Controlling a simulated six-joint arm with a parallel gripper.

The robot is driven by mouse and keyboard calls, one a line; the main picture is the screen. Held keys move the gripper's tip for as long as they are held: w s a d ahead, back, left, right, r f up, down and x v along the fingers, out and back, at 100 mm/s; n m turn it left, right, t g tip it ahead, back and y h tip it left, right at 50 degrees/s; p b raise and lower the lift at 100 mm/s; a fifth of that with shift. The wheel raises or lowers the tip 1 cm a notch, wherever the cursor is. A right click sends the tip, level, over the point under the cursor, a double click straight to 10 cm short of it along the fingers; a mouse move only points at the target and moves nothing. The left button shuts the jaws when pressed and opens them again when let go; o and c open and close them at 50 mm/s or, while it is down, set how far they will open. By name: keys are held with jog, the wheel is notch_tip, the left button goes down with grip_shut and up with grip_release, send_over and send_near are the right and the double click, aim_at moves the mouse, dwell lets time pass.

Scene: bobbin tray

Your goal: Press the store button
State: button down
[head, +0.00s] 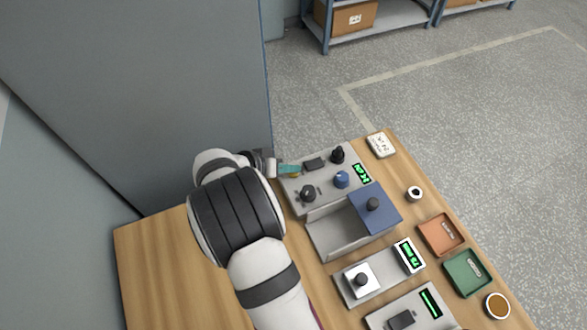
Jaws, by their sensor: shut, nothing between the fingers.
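A grey control panel (325,204) sits on the wooden table, right of my gripper. It carries a black knob (337,155), a dark flat rectangular piece (315,163), a blue knob (341,179), a dark knob (308,193) and a green-lit display (361,174).
A grey open holder with a blue block (375,208) stands in front of the panel. Nearer are a scale-like device (383,276) and another panel (418,312). Orange (440,234) and green (468,272) trays lie at right. A tall grey wall rises behind my arm.

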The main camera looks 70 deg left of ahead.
aim_at(290, 175)
jog(key=shift+r, duration=0.8)
jog(key=shift+r, duration=2.55)
